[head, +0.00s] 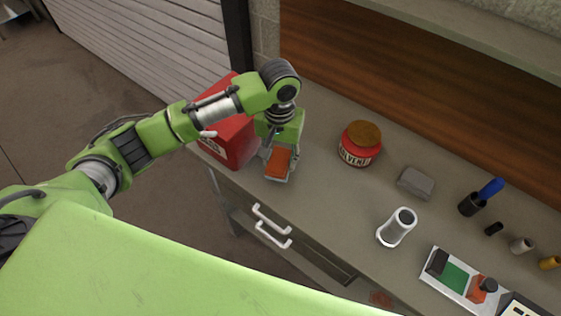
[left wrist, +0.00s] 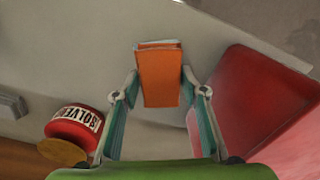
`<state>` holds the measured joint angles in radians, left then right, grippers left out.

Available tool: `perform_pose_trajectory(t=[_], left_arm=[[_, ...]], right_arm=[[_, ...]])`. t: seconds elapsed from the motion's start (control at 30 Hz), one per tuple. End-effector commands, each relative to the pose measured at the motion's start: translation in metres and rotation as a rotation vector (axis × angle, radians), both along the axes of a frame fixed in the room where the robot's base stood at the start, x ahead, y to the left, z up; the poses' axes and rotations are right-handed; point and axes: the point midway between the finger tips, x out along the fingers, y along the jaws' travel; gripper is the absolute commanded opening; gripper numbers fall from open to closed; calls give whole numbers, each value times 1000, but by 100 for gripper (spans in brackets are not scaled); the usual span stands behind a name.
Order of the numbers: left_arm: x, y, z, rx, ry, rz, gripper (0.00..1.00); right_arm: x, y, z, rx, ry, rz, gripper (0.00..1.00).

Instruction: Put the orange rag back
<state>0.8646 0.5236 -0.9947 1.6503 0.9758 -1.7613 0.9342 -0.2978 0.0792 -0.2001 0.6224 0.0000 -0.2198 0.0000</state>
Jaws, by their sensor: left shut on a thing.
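The orange rag (head: 278,163) is a small folded orange block between the fingers of my left gripper (head: 279,170), near the front edge of the counter. In the left wrist view the rag (left wrist: 158,78) sits between the two fingertips of the left gripper (left wrist: 161,82), which are shut on its sides. I cannot tell whether the rag touches the counter. My right gripper is not in view.
A red box (head: 238,142) stands close left of the gripper. A tray (head: 447,293) with coloured pieces is farther right. Drawer handles (head: 272,233) stick out below.

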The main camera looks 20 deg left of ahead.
Motion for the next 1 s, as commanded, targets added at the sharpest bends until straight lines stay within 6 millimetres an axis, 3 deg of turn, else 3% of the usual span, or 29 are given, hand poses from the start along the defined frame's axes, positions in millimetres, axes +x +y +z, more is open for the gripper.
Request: perform_pose_trajectory(t=[0.23, 0.47, 0.83, 0.87, 0.9, 1.0], left_arm=[[13, 1, -15, 0, 1, 2, 12], [12, 1, -42, 0, 0, 0, 12], [11, 1, -47, -2, -1, -1, 12], [12, 1, -47, -2, -1, -1, 45], [12, 1, -47, -2, -1, -1, 55], [12, 1, -47, -1, -1, -1, 56]], right_arm=[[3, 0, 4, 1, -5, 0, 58], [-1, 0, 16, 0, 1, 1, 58], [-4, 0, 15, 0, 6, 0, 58], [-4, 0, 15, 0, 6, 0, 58], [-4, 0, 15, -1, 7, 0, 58], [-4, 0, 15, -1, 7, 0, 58]])
